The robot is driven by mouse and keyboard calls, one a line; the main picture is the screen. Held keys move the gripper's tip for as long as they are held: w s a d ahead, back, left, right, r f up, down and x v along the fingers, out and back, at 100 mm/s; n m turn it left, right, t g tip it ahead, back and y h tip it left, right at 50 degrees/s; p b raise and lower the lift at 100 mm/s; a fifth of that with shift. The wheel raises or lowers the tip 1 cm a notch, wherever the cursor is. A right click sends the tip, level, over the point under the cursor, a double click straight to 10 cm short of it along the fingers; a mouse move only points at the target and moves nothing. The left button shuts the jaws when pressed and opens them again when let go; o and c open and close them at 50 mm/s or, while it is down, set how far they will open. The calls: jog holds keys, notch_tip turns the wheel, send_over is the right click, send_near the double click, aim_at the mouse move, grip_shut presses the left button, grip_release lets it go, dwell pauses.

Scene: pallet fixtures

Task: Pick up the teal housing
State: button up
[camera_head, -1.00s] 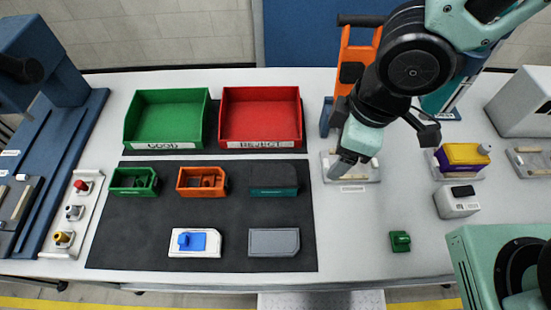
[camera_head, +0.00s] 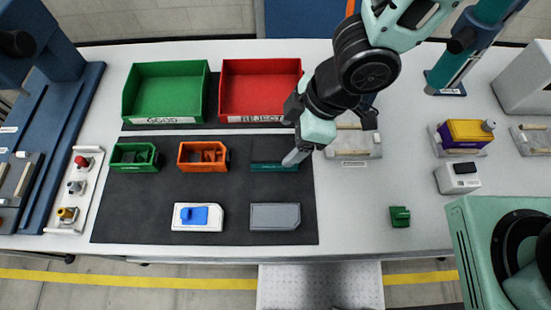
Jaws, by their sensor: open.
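The teal housing (camera_head: 268,154) is a dark teal box on the black mat (camera_head: 210,225), in the back row to the right of an orange housing (camera_head: 203,155). My gripper (camera_head: 296,157) is open and empty, with its visible fingertip over or beside the right end of the teal housing. My arm covers part of that end, and I cannot tell whether the finger touches it.
The green GOOD bin (camera_head: 166,92) and red REJECT bin (camera_head: 260,88) stand behind the row. A green housing (camera_head: 135,157), a white-and-blue part (camera_head: 197,216) and a grey block (camera_head: 275,216) share the mat. A purple-and-yellow part (camera_head: 466,133) sits at right.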

aim_at(278, 149)
jog(key=shift+b+x, duration=0.55)
jog(key=shift+x, duration=3.45)
jog(key=shift+w, duration=0.1)
jog(key=c, duration=1.1)
